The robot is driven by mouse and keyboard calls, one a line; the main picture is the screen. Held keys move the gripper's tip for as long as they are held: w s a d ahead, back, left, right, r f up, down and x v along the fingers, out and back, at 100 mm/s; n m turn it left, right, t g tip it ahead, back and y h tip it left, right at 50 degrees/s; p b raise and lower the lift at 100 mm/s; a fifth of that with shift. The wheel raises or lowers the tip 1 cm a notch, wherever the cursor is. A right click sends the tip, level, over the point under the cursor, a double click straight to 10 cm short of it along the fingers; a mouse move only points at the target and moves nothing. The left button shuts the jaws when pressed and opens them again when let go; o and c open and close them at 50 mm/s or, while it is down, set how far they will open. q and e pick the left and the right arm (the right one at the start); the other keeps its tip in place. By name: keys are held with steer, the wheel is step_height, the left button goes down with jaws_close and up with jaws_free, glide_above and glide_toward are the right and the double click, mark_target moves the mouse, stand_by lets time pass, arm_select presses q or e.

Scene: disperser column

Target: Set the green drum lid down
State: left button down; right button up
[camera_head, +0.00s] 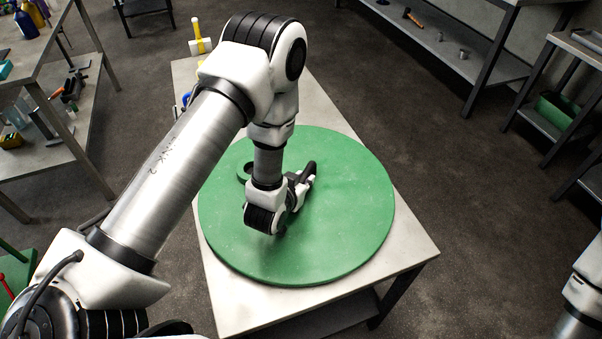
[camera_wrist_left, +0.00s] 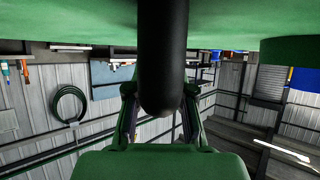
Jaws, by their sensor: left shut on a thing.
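The green drum lid (camera_head: 350,215) is a large, flat round disc over the pale table (camera_head: 232,312). It looks about level; I cannot tell whether it touches the tabletop or is held just above it. My left gripper (camera_head: 304,180) is low over the middle of the lid, partly hidden by its own wrist. In the left wrist view the lid (camera_wrist_left: 70,22) fills the top. There my left gripper (camera_wrist_left: 160,108) is shut on a thick dark bar, the lid's handle (camera_wrist_left: 162,60). My right gripper is out of view; only part of my right arm shows at the right edge.
The table's front right corner is bare. A yellow-handled tool (camera_head: 199,36) stands at its back left. A cluttered workbench (camera_head: 60,150) is at the left, and a long shelf (camera_head: 450,50) stands at the back right. Open floor (camera_head: 470,210) lies to the right.

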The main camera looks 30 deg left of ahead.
arm_select(q)
steer(key=c, duration=1)
jaws_free()
steer(key=shift+s, duration=0.1)
steer(key=shift+s, duration=0.1)
steer(key=shift+s+r, duration=0.2)
steer(key=shift+s, duration=0.15)
steer(key=v, duration=0.8)
steer(key=shift+s+d+r, duration=0.15)
steer(key=shift+s+r, duration=0.1)
steer(key=shift+r, duration=0.1)
steer(key=p+v, duration=0.2)
steer(key=p, duration=0.2)
steer(key=shift+s, duration=0.2)
